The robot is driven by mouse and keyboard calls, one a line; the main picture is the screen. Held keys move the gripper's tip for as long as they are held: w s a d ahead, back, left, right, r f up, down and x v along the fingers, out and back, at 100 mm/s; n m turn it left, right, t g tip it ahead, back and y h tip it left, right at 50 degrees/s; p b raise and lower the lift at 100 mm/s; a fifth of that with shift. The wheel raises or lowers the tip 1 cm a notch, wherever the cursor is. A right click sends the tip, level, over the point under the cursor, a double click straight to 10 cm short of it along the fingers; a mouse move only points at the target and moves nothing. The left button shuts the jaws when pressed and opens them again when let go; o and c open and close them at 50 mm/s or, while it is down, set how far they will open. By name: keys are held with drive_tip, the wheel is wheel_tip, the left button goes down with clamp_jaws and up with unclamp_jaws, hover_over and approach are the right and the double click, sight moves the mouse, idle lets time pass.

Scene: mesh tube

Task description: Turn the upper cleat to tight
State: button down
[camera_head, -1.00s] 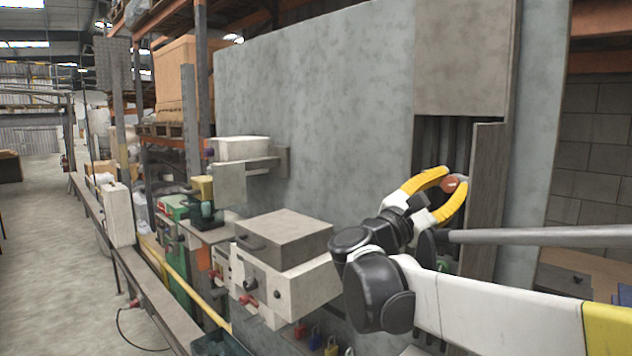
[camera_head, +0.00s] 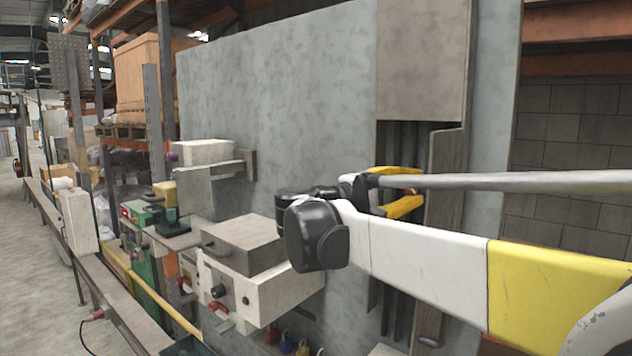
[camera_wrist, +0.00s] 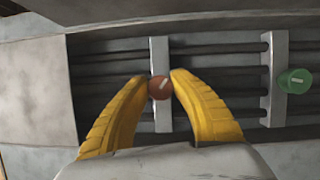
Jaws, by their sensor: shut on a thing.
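The upper cleat is a red-brown round knob (camera_wrist: 160,88) with a short pale mark, slanted in the wrist view. It sits on a grey crossbar (camera_wrist: 161,121) over dark cables (camera_wrist: 210,97). My gripper (camera_wrist: 161,76) has its yellow fingers on either side of the knob, shut on it. In the head view my gripper (camera_head: 418,189) reaches into the open channel, and my arm hides most of the knob. A green knob (camera_wrist: 295,81) sits on a second crossbar (camera_wrist: 277,114) to the right in the wrist view, clear of my fingers.
A grey cover (camera_head: 422,60) closes the channel above the opening. A raised side panel (camera_head: 446,178) stands at its right. White boxes (camera_head: 262,290) jut from the wall on the left. A long grey rod (camera_head: 520,181) crosses in front of the wall on the right.

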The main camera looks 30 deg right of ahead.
drive_tip(key=m+y+p, duration=0.1)
drive_tip(key=m+y, duration=0.1)
drive_tip(key=m, duration=0.2)
drive_tip(key=shift+r+m, duration=0.1)
drive_tip(key=shift+m, duration=0.3)
drive_tip(key=shift+m+t+y+p, duration=0.7)
drive_tip(key=shift+m+t+y, duration=0.1)
drive_tip(key=shift+m, duration=1)
drive_tip(key=c, duration=1.1)
unclamp_jaws()
drive_tip(key=shift+d, duration=0.1)
drive_tip(key=v, duration=1.2)
